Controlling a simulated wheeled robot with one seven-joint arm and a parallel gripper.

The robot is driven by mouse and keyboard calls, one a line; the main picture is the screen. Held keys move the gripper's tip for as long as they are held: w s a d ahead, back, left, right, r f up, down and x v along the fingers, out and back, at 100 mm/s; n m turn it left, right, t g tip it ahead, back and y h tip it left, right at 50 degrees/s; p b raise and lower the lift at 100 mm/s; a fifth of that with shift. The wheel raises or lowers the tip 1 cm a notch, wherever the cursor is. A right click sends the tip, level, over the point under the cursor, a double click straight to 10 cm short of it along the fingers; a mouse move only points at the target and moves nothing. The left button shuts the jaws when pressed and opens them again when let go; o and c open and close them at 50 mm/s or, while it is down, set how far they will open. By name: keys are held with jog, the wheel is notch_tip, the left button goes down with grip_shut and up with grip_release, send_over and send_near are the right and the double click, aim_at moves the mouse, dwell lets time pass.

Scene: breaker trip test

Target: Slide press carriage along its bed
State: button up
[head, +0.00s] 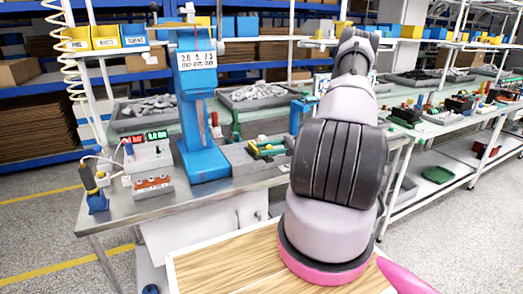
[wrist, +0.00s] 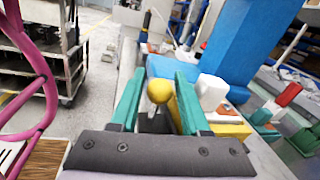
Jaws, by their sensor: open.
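The blue press (head: 197,100) stands upright on the bench, with a display on its head. A grey bed (head: 240,158) with yellow and green parts (head: 268,148) lies to the right of its base; I cannot tell for certain which part is the carriage. In the wrist view, the blue press column (wrist: 240,40) rises at the upper right. A yellow ball knob (wrist: 159,91) shows between the teal fingers of my gripper (wrist: 160,78). The gripper is open around the knob, and I cannot tell if either finger touches it. In the head view my arm hides the gripper.
Grey trays of parts (head: 254,95) stand behind the press. A red-topped block (head: 152,186) and a grey box with lit displays (head: 147,152) are at the bench's left. A white block (wrist: 211,91) and a yellow part (wrist: 232,131) sit close to my right finger.

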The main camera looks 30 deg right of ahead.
jog(key=s+d, duration=0.1)
jog(key=d, duration=0.8)
jog(key=shift+s, duration=0.4)
